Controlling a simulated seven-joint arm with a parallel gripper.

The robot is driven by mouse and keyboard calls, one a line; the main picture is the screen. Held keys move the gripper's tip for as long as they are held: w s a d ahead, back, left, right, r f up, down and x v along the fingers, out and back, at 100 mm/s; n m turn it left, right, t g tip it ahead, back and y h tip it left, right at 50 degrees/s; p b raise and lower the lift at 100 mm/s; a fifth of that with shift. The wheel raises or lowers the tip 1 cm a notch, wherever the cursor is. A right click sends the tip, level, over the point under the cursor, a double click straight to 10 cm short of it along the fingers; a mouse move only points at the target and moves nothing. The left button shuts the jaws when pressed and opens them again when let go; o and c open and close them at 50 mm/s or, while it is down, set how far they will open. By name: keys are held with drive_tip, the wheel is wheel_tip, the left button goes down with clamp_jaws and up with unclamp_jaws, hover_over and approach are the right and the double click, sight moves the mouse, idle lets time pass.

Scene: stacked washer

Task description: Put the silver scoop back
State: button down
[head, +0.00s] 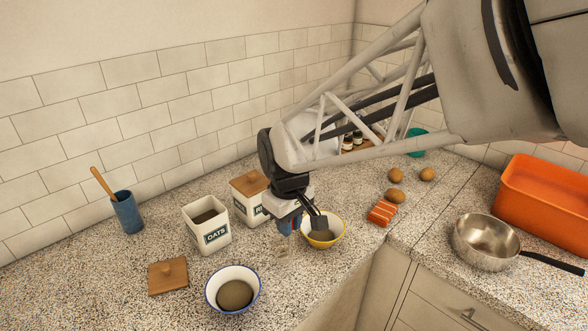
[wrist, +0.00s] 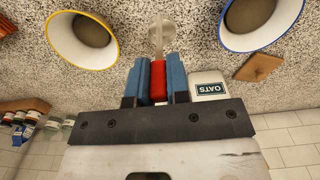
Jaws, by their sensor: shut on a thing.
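My gripper (head: 287,226) points down over the counter, left of the yellow-rimmed bowl. In the wrist view its blue fingers (wrist: 159,62) are shut on the red handle of the scoop (wrist: 158,82). The scoop's pale silver end (wrist: 161,34) sticks out beyond the fingertips; in the head view it shows only faintly (head: 281,249). The open white OATS canister (head: 207,234) stands left of my gripper with dark contents. A second canister (head: 248,207), its label partly hidden, stands behind with its wooden lid (head: 250,184) on.
The yellow-rimmed bowl (head: 341,233) and blue-rimmed bowl (head: 213,288) hold brownish contents. A wooden lid (head: 168,277) lies on the counter. A blue cup (head: 126,213) stands left; orange pieces (head: 382,213), a steel pan (head: 484,243) and an orange bin (head: 545,200) are right.

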sight(289, 256)
drive_tip(key=shift+f, duration=0.1)
drive_tip(key=shift+f, duration=1.8)
drive_tip(key=c, duration=1.1)
unclamp_jaws()
wheel_tip(289, 256, up, 12)
drive_tip(key=shift+s+r, duration=0.1)
drive_tip(key=shift+r, duration=0.05)
drive_tip(key=shift+d, duration=0.1)
